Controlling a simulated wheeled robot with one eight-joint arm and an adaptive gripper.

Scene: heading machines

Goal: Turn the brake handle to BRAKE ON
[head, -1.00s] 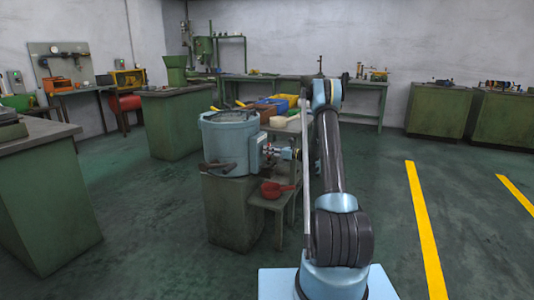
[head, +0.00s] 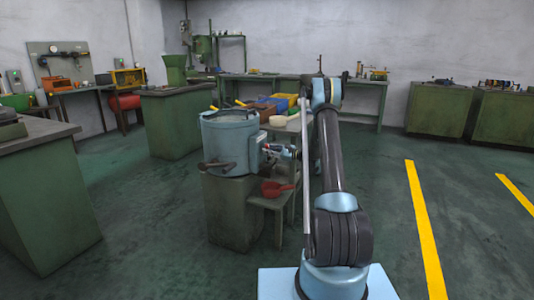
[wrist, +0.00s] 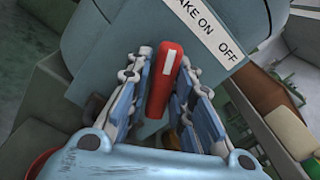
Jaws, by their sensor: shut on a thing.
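A red brake handle (wrist: 160,88) with a white mark stands between the two fingers of my gripper (wrist: 166,58) in the wrist view. The fingers flank it on both sides and are shut on it. A white label (wrist: 210,32) above reads "…AKE ON" and "OFF"; its left part is cut off. The handle's upper end lies below the "ON" side, left of "OFF". In the head view, my gripper (head: 272,150) is at the right side of the blue-grey drum machine (head: 223,140); the handle is too small to make out there.
The drum stands on a green pedestal (head: 232,210). Beside it, a small stand (head: 278,203) carries a red scoop (head: 276,188). Coloured bins (head: 270,112) are behind. Open floor lies to the right, with yellow lines (head: 424,230).

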